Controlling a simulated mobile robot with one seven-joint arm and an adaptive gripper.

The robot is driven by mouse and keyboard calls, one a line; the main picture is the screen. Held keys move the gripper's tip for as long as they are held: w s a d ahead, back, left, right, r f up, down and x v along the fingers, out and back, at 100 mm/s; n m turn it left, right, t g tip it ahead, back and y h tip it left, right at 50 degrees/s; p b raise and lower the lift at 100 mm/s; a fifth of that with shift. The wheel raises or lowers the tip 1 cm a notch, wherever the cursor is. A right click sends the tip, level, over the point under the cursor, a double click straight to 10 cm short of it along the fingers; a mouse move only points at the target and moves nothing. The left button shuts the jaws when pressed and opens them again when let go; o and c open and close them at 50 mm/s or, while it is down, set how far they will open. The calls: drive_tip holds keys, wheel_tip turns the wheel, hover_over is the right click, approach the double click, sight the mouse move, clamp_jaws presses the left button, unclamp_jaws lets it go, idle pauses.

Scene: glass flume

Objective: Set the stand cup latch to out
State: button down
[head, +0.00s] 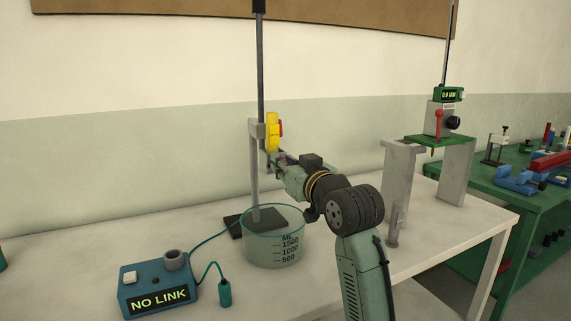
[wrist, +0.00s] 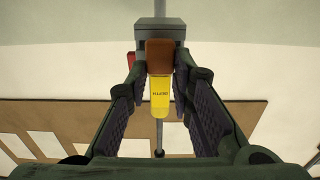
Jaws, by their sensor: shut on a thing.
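A tall stand (head: 260,75) with a dark rod rises behind a clear beaker (head: 274,245). A yellow upright piece (head: 272,131) with a red part on its right side is at the stand's arm. My gripper (head: 272,158) is at the lower end of this yellow piece. In the wrist view my gripper (wrist: 159,68) is shut on an orange-brown block (wrist: 159,55), with a finger on each side. The yellow piece (wrist: 160,97), with small dark lettering, shows between the fingers. I cannot tell which part is the cup latch or how it is set.
A second stand with a green plate (head: 440,141) is at the right of the bench (head: 440,240). A green table (head: 520,205) stands beyond.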

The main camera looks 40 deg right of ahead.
drive_tip(key=shift+s, duration=0.15)
idle(0.3)
drive_tip(key=shift+s+a, duration=0.15)
drive_tip(key=shift+s, duration=0.45)
drive_tip(key=c, duration=1.4)
unclamp_jaws()
drive_tip(key=shift+s, duration=0.1)
drive_tip(key=v, duration=1.2)
